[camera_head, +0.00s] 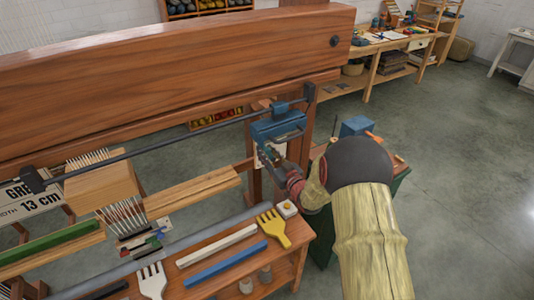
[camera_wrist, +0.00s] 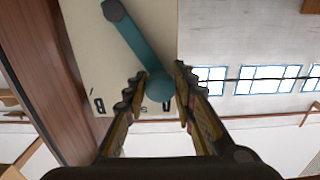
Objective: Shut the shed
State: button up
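The loom carries a blue box (camera_head: 277,126) at the right end of a long dark rod. Below it is a pale plate (camera_wrist: 95,60) with a few dark letters, partly covered. A teal lever (camera_wrist: 129,36) with a round knob (camera_wrist: 160,87) lies across this plate. In the head view my gripper (camera_head: 276,158) is just below the blue box, and the knob is largely hidden there. A white-threaded wooden block (camera_head: 103,187) hangs at left.
A thick wooden beam (camera_head: 170,65) crosses above. A front shelf (camera_head: 225,262) holds a yellow comb (camera_head: 272,227), a white comb (camera_head: 152,281) and bars. A dark green stand (camera_head: 398,190) is close beside my arm. Open floor (camera_head: 460,170) lies to the right.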

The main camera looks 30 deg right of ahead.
grip_shut()
jog(key=shift+d, duration=0.15)
dwell(0.4)
jog(key=shift+d+r+m+p, duration=0.2)
jog(key=shift+d+m+p, duration=0.1)
jog(key=shift+d+m, duration=0.6)
jog(key=shift+d+r+m+p, duration=0.3)
jog(key=shift+d+m, duration=0.3)
jog(key=shift+m, duration=0.5)
jog(key=shift+d+r+m+p, duration=0.15)
jog(key=shift+d+m+p, duration=0.15)
jog(key=shift+d+m, duration=0.6)
jog(key=shift+a, duration=0.15)
jog(key=shift+o, duration=2.3)
grip_release()
jog(key=shift+o, duration=0.5)
